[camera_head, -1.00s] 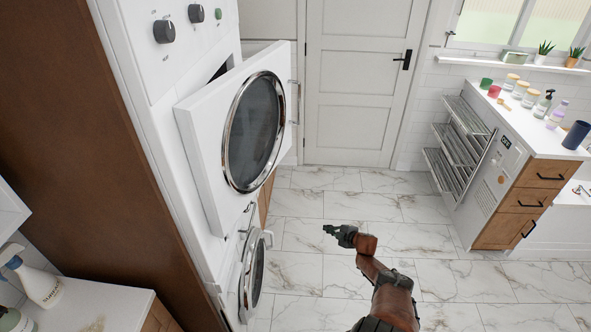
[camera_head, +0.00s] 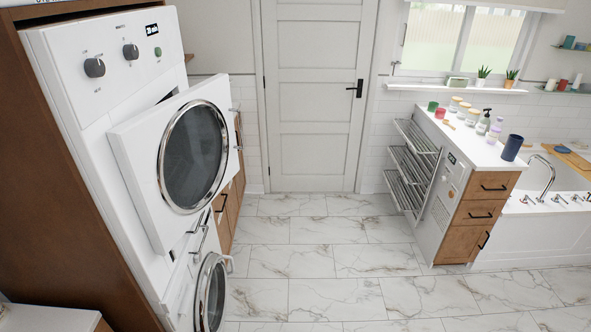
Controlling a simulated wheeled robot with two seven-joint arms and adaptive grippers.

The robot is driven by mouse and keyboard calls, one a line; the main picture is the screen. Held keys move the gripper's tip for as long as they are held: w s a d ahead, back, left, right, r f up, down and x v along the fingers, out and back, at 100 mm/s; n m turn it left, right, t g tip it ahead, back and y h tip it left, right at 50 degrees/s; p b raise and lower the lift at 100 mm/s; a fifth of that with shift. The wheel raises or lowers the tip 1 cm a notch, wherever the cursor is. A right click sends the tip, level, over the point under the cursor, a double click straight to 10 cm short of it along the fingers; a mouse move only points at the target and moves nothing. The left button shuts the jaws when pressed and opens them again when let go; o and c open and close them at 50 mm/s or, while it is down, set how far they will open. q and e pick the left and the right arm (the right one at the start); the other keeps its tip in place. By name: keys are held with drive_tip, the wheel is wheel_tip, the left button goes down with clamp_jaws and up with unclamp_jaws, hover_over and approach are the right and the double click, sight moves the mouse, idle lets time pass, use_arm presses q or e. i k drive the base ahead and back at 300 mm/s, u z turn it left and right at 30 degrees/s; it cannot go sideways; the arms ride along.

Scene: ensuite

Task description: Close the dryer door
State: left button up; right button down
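The dryer (camera_head: 92,105) is the white upper machine in the stack at the left, with two dark knobs and a green button. Its white door (camera_head: 136,150), with a round chrome-rimmed dark window (camera_head: 193,157), stands partly open. A dark gap shows behind the door's top edge. The door's free edge with a handle is at its right side. Neither of my grippers shows in the head view.
A cabinet with drawers (camera_head: 483,212) and extended drying racks (camera_head: 410,168) stands at the right. The marble floor (camera_head: 320,262) between is clear. A closed white door (camera_head: 316,100) is at the back.

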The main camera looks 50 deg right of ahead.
sight(175, 157)
drive_tip(key=z, duration=0.15)
drive_tip(key=k, duration=0.55)
drive_tip(key=z, duration=1.3)
drive_tip(key=i, duration=1.35)
drive_tip(key=u, duration=0.7)
